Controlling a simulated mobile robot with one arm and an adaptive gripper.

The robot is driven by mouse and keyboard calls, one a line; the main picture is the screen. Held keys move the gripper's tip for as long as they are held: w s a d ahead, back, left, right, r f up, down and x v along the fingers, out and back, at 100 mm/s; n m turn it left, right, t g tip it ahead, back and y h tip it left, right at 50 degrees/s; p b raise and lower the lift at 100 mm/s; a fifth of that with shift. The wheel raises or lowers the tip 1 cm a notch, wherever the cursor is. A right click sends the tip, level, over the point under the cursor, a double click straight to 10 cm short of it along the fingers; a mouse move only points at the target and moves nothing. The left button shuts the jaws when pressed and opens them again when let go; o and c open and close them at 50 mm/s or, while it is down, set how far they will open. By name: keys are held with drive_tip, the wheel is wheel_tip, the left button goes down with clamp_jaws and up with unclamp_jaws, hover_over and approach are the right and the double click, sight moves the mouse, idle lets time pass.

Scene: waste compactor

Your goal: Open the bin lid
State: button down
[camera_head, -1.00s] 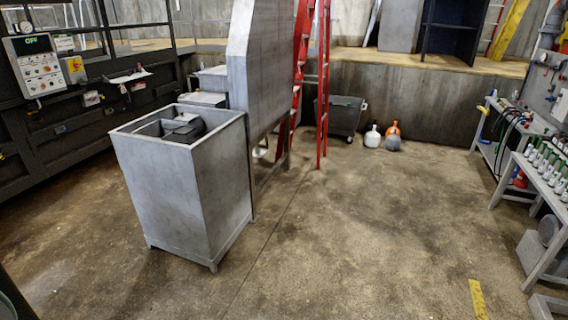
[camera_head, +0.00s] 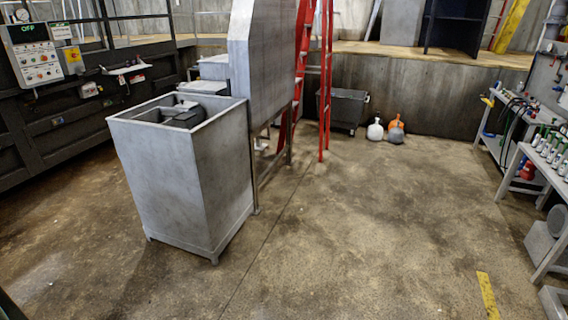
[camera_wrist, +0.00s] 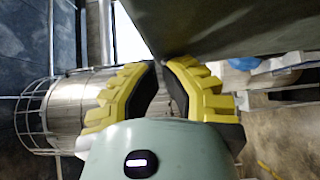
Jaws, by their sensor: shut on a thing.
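My gripper (camera_wrist: 163,70) has thick yellow-and-black fingers and a pale green body in the wrist view. The fingers are curved in close together. A large dark grey panel (camera_wrist: 225,22), which looks like the bin lid, fills the top right of that view. Its lower corner reaches the fingertips, and the contact point is partly hidden between them. My gripper does not show in the head view.
A tall open grey metal box (camera_head: 180,180) stands left of centre. A red ladder (camera_head: 326,80) is behind it. Two jugs (camera_head: 375,130) stand by the back wall. A tool bench (camera_head: 545,165) is at the right. The middle floor is clear.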

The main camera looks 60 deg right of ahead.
drive_tip(key=w+a+m+g+h+b, duration=0.1)
drive_tip(key=w+a+b, duration=0.1)
drive_tip(key=w+b, duration=0.9)
drive_tip(key=shift+w+a+f+m+b, duration=0.3)
drive_tip(key=shift+w+a+b, duration=0.1)
drive_tip(key=shift+b, duration=1)
drive_tip(key=shift+s, duration=0.15)
drive_tip(key=s+a+r+b+v, duration=0.1)
drive_tip(key=b+v, duration=0.5)
drive_tip(key=v, duration=0.6)
drive_tip(key=shift+s+r, duration=0.3)
drive_tip(key=shift+s, duration=0.4)
